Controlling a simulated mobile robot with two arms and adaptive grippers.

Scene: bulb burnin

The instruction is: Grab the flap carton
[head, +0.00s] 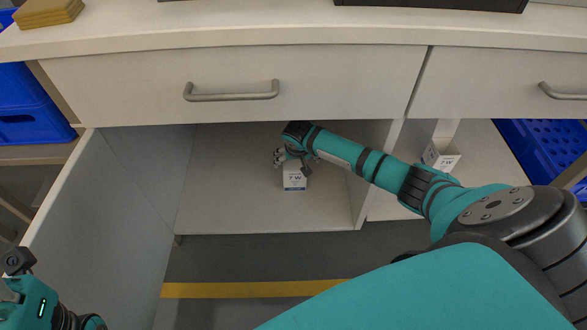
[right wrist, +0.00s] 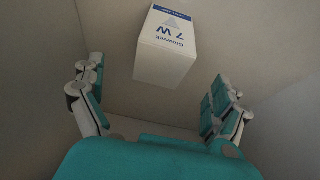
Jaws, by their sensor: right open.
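The carton (head: 294,177) is a small white box with "7 W" in blue print, standing on the floor of the open cabinet below the counter. In the right wrist view the carton (right wrist: 168,47) shows upside down, ahead of the fingers. My right gripper (head: 292,160) reaches into the cabinet and hides the carton's upper part in the head view. In the right wrist view its two fingers (right wrist: 160,98) are spread wide, with nothing between the tips. The carton's flaps cannot be made out. My left arm (head: 35,300) shows at the lower left, but its fingers are not clear.
The cabinet door (head: 95,215) stands open at the left. A closed drawer (head: 230,75) is above the opening. A second white carton (head: 441,154) stands in the right compartment, past a divider. Blue crates (head: 28,110) are at both sides. The cabinet floor around the carton is clear.

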